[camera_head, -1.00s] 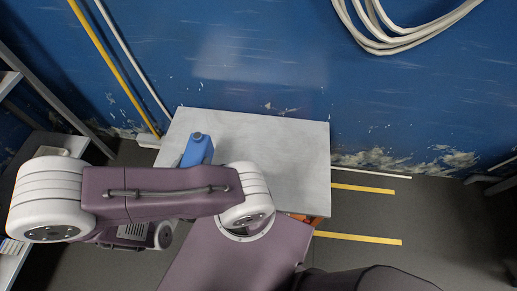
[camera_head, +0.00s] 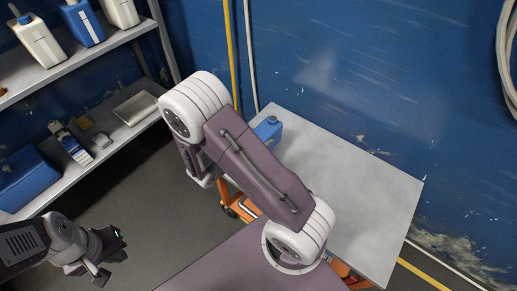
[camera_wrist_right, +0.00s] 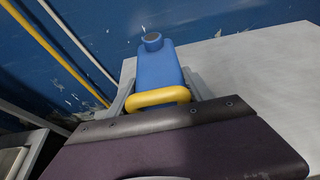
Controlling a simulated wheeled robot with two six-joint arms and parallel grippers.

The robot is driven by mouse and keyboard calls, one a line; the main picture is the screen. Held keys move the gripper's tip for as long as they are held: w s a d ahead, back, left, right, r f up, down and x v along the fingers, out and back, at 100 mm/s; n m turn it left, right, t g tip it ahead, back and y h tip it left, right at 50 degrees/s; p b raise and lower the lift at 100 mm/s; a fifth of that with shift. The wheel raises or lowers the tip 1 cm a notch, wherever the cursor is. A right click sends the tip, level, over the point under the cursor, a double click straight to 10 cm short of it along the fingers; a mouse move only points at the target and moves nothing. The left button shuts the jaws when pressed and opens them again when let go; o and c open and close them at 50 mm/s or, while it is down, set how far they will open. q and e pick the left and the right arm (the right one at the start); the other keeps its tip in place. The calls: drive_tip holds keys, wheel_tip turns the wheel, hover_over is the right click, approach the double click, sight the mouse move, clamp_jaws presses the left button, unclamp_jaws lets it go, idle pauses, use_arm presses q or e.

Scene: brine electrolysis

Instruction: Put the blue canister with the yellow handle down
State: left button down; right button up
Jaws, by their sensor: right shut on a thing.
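The blue canister with the yellow handle (camera_wrist_right: 157,68) is upright in the right wrist view, its cap toward the wall and its yellow handle (camera_wrist_right: 160,97) toward me. My right gripper (camera_wrist_right: 162,92) is shut on it, a finger on each side of the handle. In the head view only the canister's blue top (camera_head: 268,129) shows past my right arm, which hides the gripper. The canister is at the left end of the grey tabletop (camera_head: 345,185); its base is hidden, so I cannot tell if it touches. My left gripper (camera_head: 112,257) is open and empty, low at the left.
A shelf rack (camera_head: 75,68) at the left holds white and blue canisters above, and a blue box (camera_head: 25,180), a tray (camera_head: 135,108) and small items below. An orange cart frame (camera_head: 238,200) shows under the tabletop. Most of the tabletop is clear. Pipes run up the blue wall.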

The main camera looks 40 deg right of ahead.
drive_tip(key=shift+f+b, duration=0.95)
drive_tip(key=shift+f, duration=1.05)
drive_tip(key=shift+f, duration=0.15)
drive_tip(key=o, duration=1.6)
drive_tip(key=shift+c, duration=0.2)
